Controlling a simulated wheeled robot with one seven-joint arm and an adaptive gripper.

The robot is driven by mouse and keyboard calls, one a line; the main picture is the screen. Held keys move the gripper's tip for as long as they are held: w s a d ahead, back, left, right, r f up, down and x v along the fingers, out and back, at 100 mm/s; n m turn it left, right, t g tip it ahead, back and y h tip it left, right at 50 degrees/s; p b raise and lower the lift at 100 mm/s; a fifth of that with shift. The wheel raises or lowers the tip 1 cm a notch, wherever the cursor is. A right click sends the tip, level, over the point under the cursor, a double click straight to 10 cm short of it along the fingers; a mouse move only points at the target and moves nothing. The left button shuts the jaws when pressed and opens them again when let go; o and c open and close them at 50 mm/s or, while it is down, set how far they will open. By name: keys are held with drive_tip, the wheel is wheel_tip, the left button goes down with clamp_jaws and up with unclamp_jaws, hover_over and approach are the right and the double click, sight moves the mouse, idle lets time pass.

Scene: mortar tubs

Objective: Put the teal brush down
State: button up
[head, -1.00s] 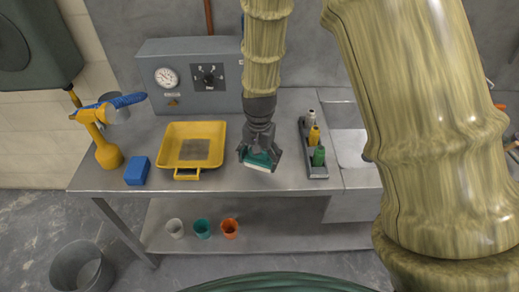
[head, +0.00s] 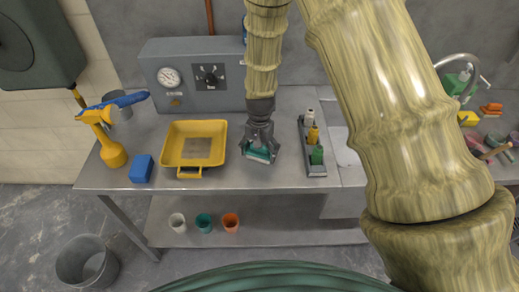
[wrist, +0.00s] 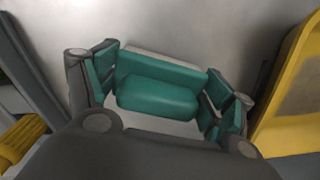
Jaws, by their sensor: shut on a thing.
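The teal brush (head: 258,153) is between the fingers of my gripper (head: 259,146), with a pale strip showing along its lower edge in the head view. In the wrist view the brush (wrist: 158,90) has a teal body and a light edge, and the finger pads press on both its ends. My gripper (wrist: 160,98) is shut on it. The brush is low over the grey metal bench top (head: 225,179), between the yellow tray and the bottle rack. I cannot tell whether it touches the bench.
A yellow tray (head: 184,172) stands left of the brush, a bottle rack (head: 316,169) right of it. A grey gauge box (head: 192,102) stands behind. The bench front below the brush is clear.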

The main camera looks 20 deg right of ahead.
drive_tip(key=shift+f, duration=0.1)
drive_tip(key=o, duration=1)
drive_tip(key=shift+r+b, duration=1.9)
drive_tip(key=shift+r, duration=4.25)
